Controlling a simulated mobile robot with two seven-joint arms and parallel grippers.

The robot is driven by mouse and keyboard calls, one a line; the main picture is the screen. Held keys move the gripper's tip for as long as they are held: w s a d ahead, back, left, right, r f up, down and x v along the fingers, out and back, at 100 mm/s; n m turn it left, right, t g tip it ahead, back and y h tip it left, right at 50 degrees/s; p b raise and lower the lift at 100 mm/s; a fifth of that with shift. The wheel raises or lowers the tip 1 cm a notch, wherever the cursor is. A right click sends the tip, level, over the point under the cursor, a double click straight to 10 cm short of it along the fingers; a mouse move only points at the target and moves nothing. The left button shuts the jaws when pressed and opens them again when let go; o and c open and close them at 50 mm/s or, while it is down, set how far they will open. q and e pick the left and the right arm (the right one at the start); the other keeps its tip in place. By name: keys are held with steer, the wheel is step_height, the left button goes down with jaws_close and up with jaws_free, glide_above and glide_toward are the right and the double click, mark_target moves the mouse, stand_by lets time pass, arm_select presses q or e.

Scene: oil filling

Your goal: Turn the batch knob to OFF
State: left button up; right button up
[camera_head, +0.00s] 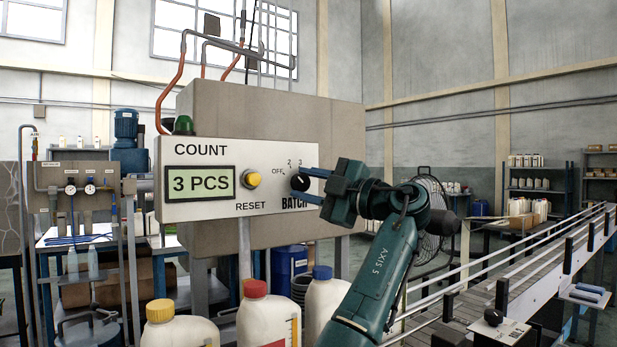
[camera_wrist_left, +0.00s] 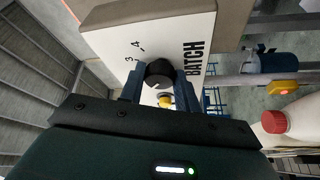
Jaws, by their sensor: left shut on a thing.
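The black batch knob (camera_head: 299,182) is on the white panel (camera_head: 225,208) of a grey box, above the word BATCH. OFF is printed to its upper left, with 2 and 3 above it. My left gripper (camera_head: 307,184) comes from the right, its two blue fingers shut on the knob, one above and one below. The left wrist view shows the knob (camera_wrist_left: 159,73) between the fingers, with marks 3 and 4 beside it. The knob's pointer is too small to read. The display (camera_head: 201,183) reads 3 PCS. My right gripper is not in view.
A yellow reset button (camera_head: 252,179) sits left of the knob. White bottles with yellow (camera_head: 160,310), red (camera_head: 255,288) and blue (camera_head: 322,272) caps stand below the box. A conveyor (camera_head: 520,270) runs along the right, and a fan (camera_head: 428,235) stands behind my arm.

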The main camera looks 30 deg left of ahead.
arm_select(q)
steer(key=shift+r+n+g+h+p, duration=0.15)
steer(key=shift+n+h+p, duration=0.15)
steer(key=shift+n, duration=0.4)
steer(key=shift+r+n+g+h+p, duration=0.1)
steer(key=shift+n+g+h+p, duration=0.2)
steer(key=shift+n, duration=0.4)
steer(key=shift+f, duration=0.1)
steer(key=o, duration=1)
steer(key=d, duration=1.3)
steer(key=shift+f, duration=0.4)
